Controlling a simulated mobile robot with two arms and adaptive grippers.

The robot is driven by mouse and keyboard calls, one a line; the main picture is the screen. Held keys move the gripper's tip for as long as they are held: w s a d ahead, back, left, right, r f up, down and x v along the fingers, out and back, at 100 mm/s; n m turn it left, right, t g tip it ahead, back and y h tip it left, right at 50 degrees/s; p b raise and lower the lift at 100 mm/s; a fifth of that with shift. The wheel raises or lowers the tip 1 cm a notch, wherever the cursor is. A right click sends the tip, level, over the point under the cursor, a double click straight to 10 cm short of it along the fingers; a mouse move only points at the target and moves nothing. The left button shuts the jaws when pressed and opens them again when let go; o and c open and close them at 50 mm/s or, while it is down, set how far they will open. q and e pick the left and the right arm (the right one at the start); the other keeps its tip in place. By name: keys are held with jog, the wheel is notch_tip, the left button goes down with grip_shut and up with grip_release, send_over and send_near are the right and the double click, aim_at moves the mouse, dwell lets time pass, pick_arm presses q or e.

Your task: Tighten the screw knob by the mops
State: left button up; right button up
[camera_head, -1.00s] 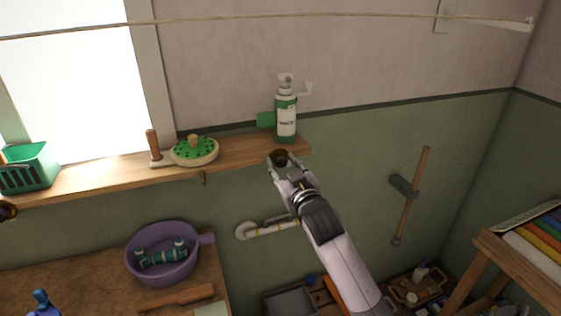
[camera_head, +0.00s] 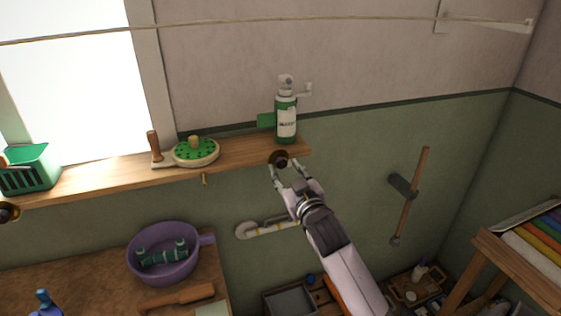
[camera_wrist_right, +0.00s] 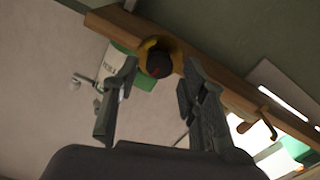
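A dark round screw knob (camera_head: 279,158) in a brass-coloured mount sits on the front edge of the wooden shelf, near its right end. The right wrist view shows the knob (camera_wrist_right: 158,63) head-on, with a red mark on its face. My right gripper (camera_head: 287,168) is just below and in front of it, pointing up at it. In the right wrist view its fingers (camera_wrist_right: 155,88) are spread with nothing between the tips, and the knob lies beyond them. My left gripper is out of view.
The shelf (camera_head: 240,154) carries a green-and-white bottle (camera_head: 286,117), a round green-topped brush (camera_head: 194,151) and a green basket (camera_head: 30,170). A small hook (camera_head: 204,179) hangs beneath. A second knob (camera_head: 8,212) shows at the left edge. A purple basin (camera_head: 150,273) stands below.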

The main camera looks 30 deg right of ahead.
aim_at(280, 161)
jog(key=shift+r+n+p, duration=0.25)
jog(key=shift+n+p, duration=0.35)
jog(key=shift+n, duration=0.4)
jog(key=shift+f+n, duration=0.1)
jog(key=shift+n, duration=0.4)
jog(key=shift+s+f, duration=0.1)
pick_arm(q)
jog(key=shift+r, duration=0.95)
pick_arm(e)
jog(key=shift+x, duration=1.35)
jog(key=shift+a, duration=0.1)
